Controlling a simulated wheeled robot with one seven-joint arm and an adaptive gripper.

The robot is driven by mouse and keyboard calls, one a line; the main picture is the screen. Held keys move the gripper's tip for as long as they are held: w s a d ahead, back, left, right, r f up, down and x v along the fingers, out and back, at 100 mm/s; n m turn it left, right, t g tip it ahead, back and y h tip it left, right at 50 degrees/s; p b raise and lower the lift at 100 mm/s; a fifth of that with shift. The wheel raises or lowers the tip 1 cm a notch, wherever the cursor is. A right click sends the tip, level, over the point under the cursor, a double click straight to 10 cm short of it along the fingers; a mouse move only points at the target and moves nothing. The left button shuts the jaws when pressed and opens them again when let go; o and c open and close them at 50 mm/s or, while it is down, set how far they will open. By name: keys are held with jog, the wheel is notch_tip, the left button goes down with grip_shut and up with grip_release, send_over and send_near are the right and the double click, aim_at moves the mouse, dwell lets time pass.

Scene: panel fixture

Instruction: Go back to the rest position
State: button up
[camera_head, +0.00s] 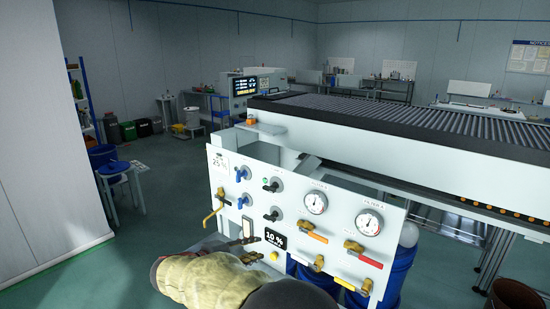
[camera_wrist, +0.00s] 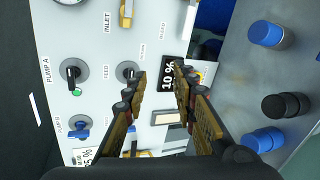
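My gripper (camera_head: 246,249) is in front of the lower left part of a white panel (camera_head: 334,246). In the wrist view my gripper (camera_wrist: 162,72) has its two fingers apart, with nothing between them. I cannot tell whether a finger touches the panel. My forearm hides part of the panel's lower left edge.
The panel carries black knobs (camera_head: 272,186), blue valves (camera_head: 243,173), gauges (camera_head: 316,202) and red and yellow-handled valves (camera_head: 363,254) that stick out. A roller conveyor (camera_head: 400,118) stands behind. A white wall (camera_head: 45,150) is at left. Open floor (camera_head: 165,225) lies between.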

jog(key=s+d+f+m+g+y, duration=0.2)
jog(key=s+d+g, duration=0.2)
jog(key=s+d, duration=0.4)
jog(key=s+d+f+m+g+y, duration=0.1)
jog(key=s+d+f+g+y, duration=0.3)
jog(key=s, duration=0.6)
jog(key=s+d+r+m+t+y, duration=0.1)
jog(key=s+d+r+m, duration=0.3)
jog(key=s+d, duration=0.3)
jog(key=s+d+r+m+t+y, duration=0.1)
jog(key=s+d+r+m+y, duration=0.1)
jog(key=s+d+r+m, duration=0.3)
jog(key=s+d, duration=0.3)
jog(key=s, duration=0.4)
jog(key=shift+d+m+t, duration=0.15)
jog(key=shift+m+t, duration=0.15)
jog(key=shift+t, duration=0.1)
